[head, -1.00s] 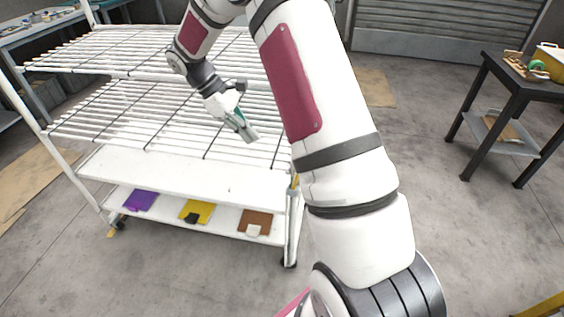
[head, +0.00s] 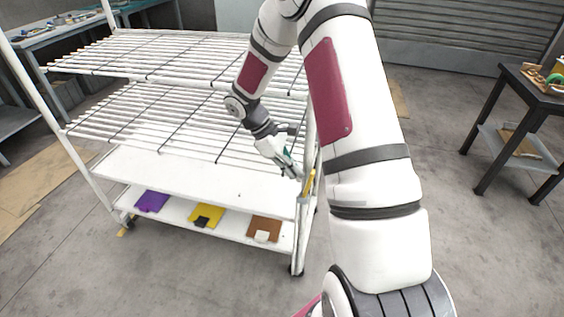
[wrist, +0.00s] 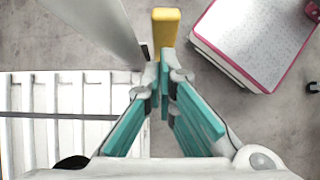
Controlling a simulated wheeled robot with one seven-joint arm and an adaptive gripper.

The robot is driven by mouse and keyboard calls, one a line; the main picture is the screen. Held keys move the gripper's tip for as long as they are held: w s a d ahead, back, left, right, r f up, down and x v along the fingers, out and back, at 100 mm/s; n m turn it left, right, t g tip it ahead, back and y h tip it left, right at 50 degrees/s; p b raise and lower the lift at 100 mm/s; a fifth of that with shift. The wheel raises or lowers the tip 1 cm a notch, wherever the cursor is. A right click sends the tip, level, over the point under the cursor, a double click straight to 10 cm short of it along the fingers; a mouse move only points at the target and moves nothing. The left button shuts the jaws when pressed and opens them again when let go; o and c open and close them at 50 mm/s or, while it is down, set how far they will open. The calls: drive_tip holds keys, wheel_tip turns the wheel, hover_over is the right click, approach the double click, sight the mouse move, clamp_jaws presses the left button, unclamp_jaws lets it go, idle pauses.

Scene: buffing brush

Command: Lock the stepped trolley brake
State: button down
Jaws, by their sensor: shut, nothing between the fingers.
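The stepped trolley (head: 190,171) is a white wire rack whose shelves stick out further toward the bottom. A yellow lever (head: 309,184), which looks like its brake, is at the right front post; its lower part is hard to make out. In the wrist view the yellow lever (wrist: 165,28) stands just beyond my fingertips, beside a white post (wrist: 100,30). My gripper (head: 295,174) is shut and empty, pointing down and right close to the lever. Its teal-padded fingers (wrist: 165,75) meet in the wrist view. I cannot tell whether they touch the lever.
Purple (head: 152,202), yellow (head: 207,214) and brown (head: 264,228) pads lie on the bottom shelf. A black caster (head: 297,269) is under the right corner. A dark side table (head: 520,95) stands at the right.

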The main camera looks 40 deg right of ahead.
drive_tip(key=shift+s+d, duration=0.25)
drive_tip(key=shift+s, duration=0.1)
drive_tip(key=shift+s+d+r+p, duration=0.15)
drive_tip(key=shift+s+d+p, duration=0.3)
drive_tip(key=shift+s, duration=0.1)
